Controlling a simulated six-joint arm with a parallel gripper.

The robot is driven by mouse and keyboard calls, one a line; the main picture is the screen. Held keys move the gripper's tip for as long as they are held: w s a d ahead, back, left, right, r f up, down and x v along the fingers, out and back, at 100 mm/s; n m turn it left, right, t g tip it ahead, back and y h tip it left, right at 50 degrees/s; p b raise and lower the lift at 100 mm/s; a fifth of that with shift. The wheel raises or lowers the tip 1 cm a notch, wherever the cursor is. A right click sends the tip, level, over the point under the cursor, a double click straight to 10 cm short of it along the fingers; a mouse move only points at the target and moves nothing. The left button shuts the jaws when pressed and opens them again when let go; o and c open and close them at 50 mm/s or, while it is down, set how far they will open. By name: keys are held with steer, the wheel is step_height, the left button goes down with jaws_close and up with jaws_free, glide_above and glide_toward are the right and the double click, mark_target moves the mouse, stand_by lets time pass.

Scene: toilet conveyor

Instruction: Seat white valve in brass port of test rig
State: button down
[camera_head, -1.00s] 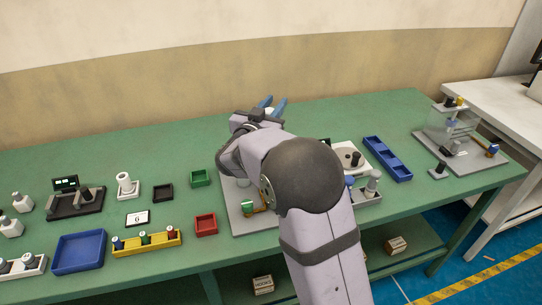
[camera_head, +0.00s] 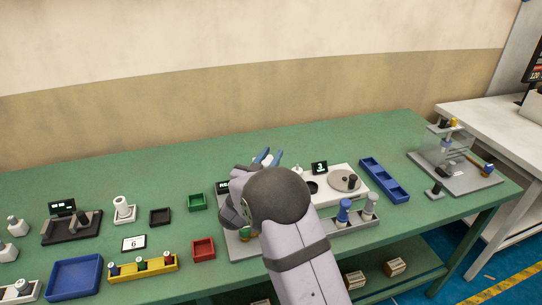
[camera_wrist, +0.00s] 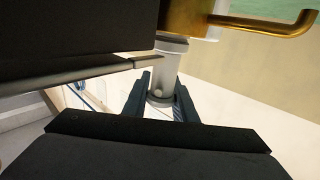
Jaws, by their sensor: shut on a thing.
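My gripper (camera_wrist: 160,98) is shut on the white valve (camera_wrist: 164,76), a pale cylinder with a collar, between its blue fingers. In the wrist view the valve's collared end lies right by the brass port (camera_wrist: 187,18). I cannot tell whether it touches or enters it. A bent brass pipe (camera_wrist: 268,24) runs off to the right. The test rig's grey base (camera_head: 238,249) is mostly hidden behind my arm.
A white station with a round plate (camera_head: 345,181) and a grey rack with a blue-topped part (camera_head: 344,211) stand right of my arm. A red tray (camera_head: 203,249) and a green tray (camera_head: 197,201) lie to the left. The back of the green bench is clear.

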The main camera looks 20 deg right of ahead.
steer(key=shift+f, duration=0.15)
steer(key=shift+f, duration=0.1)
steer(key=c, duration=1.4)
jaws_free()
steer(key=shift+c, duration=0.2)
steer(key=b+v, duration=0.2)
steer(key=v, duration=1)
steer(key=shift+r, duration=0.2)
steer(key=shift+w+a, duration=0.1)
